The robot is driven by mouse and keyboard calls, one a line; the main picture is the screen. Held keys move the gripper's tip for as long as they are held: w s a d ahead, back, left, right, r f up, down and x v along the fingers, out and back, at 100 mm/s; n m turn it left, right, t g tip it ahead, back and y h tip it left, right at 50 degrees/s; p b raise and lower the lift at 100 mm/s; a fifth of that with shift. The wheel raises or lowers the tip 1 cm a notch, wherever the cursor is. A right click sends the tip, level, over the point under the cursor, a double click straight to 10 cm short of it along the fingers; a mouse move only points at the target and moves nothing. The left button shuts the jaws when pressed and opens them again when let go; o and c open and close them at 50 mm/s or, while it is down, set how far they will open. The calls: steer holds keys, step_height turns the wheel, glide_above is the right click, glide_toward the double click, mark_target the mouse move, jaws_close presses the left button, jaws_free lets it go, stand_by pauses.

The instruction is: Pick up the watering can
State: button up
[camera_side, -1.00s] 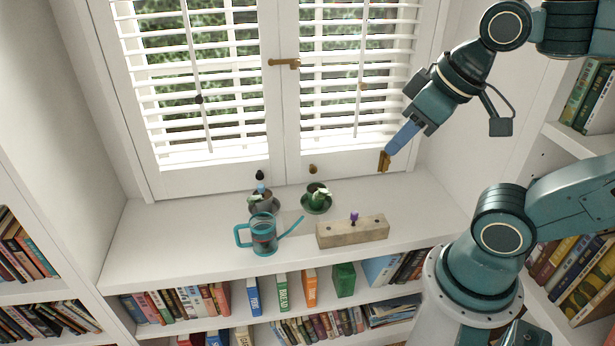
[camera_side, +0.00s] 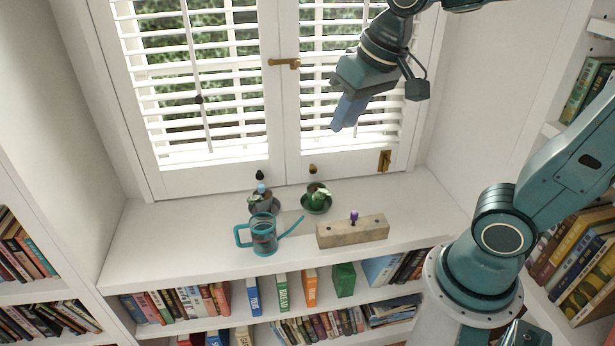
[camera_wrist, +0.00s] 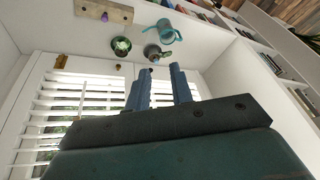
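The watering can (camera_side: 264,240) has a teal handle, rim and spout and a see-through body. It stands upright on the white sill, handle to the left and spout to the right. In the wrist view the watering can (camera_wrist: 166,33) is near the top, beyond my fingers. My gripper (camera_side: 345,113) is above and to the right of it, in front of the right shutter, well apart from it. In the wrist view my gripper (camera_wrist: 160,70) has its two blue fingers spread with nothing between them.
A grey pot (camera_side: 257,209) with a plant stands just behind the can. A green pot (camera_side: 318,205) with a plant is right of it. A wooden block (camera_side: 340,234) with a purple knob lies right of the spout. Bare sill (camera_side: 160,235) lies left of the can.

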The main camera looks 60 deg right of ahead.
steer(key=w+a+f+m+g, duration=0.1)
steer(key=w+f+m, duration=0.15)
steer(key=w, duration=0.65)
steer(key=m+g, duration=0.3)
steer(key=m, duration=0.3)
glide_above(240, 248)
step_height(240, 248, down, 23)
steer(key=shift+w+d+f, duration=0.25)
steer(key=shift+w+f, duration=0.1)
steer(key=shift+f, duration=4.3)
steer(key=shift+f, duration=0.1)
steer(key=shift+s+a+f, duration=0.1)
steer(key=shift+f, duration=2.4)
